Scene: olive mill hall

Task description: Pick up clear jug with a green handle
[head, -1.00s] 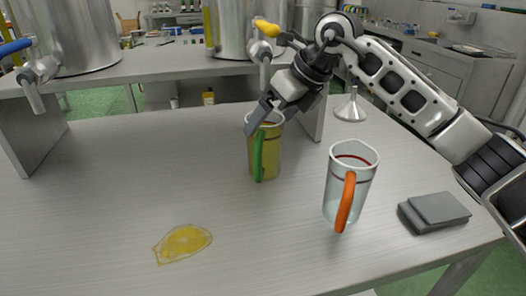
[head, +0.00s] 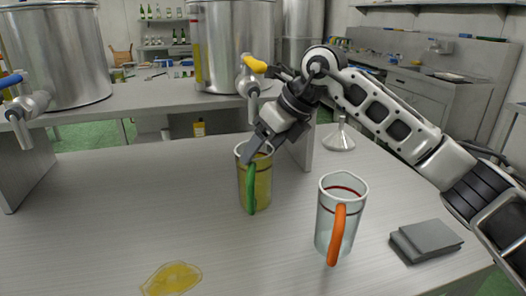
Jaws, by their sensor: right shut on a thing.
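The clear jug with a green handle (head: 263,190) stands upright on the steel table, with yellow-green oil in it. Its green handle (head: 251,188) faces me. My right gripper (head: 257,145) reaches down to the jug's rim from behind and the right, and is shut on the jug at its rim. The inner finger is partly hidden by the jug wall. I see no gap under the jug's base. My left gripper is out of view.
A clear jug with an orange handle (head: 327,215) stands to the right. Grey folded cloths (head: 428,240) lie further right, and a funnel (head: 339,139) stands behind. A yellow oil spill (head: 172,278) lies front left. Steel tanks with taps stand on a raised shelf behind.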

